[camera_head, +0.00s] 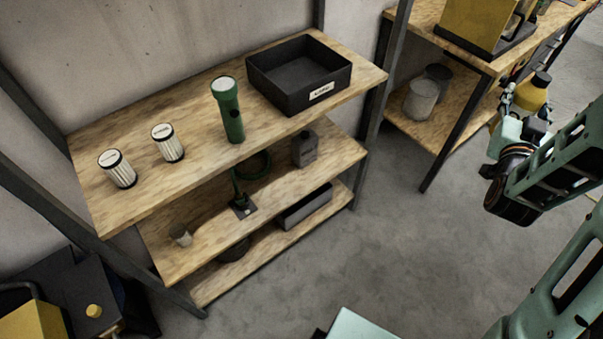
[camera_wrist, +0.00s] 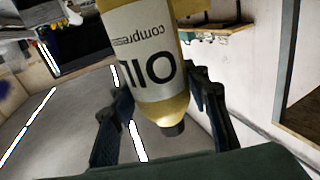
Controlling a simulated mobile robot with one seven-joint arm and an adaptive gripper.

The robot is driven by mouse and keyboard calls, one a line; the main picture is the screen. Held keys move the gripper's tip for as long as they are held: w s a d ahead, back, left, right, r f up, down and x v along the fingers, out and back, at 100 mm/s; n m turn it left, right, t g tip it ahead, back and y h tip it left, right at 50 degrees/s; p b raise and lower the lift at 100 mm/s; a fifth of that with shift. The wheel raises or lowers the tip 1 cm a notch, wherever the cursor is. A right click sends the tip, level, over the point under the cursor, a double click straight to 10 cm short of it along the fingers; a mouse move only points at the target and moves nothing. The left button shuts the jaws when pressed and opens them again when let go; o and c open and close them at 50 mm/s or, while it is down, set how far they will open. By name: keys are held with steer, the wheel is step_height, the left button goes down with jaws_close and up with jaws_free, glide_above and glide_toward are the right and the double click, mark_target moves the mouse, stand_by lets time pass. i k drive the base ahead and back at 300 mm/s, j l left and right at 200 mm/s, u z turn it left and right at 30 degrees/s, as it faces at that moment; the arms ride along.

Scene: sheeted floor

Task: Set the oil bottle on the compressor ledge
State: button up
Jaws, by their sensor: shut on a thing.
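The oil bottle is yellow with a dark cap and a white label; it shows at the right of the head view (camera_head: 532,95) and large in the wrist view (camera_wrist: 150,50). The label there reads "OIL" and "compre…", upside down in the picture. My gripper (camera_head: 526,108) is shut around the bottle, with a dark finger on each side in the wrist view (camera_wrist: 160,95). The bottle is cap up in the head view, beside the wooden workbench (camera_head: 425,18). I cannot tell which surface is the compressor ledge.
A wooden shelf unit (camera_head: 190,185) holds a black bin (camera_head: 268,92), a green flashlight (camera_head: 233,115), two white filters (camera_head: 168,143) and a grey container (camera_head: 305,150). A yellow machine (camera_head: 470,25) stands on the workbench. Yellow-and-black equipment (camera_head: 30,315) is at lower left. The middle floor (camera_head: 370,250) is clear.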

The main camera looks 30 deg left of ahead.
mark_target(88, 288)
steer(key=k+j, duration=0.35)
steer(key=k+j+u, duration=0.1)
steer(key=k+j, duration=0.3)
steer(key=j, duration=0.15)
steer(key=k+j, duration=0.35)
steer(key=k+j+u, duration=0.1)
steer(key=k+j, duration=0.25)
steer(key=j, duration=0.25)
steer(key=k+j, duration=0.35)
steer(key=j, duration=0.15)
steer(key=k+j+u, duration=0.1)
steer(key=k+j, duration=0.25)
steer(key=j, duration=0.15)
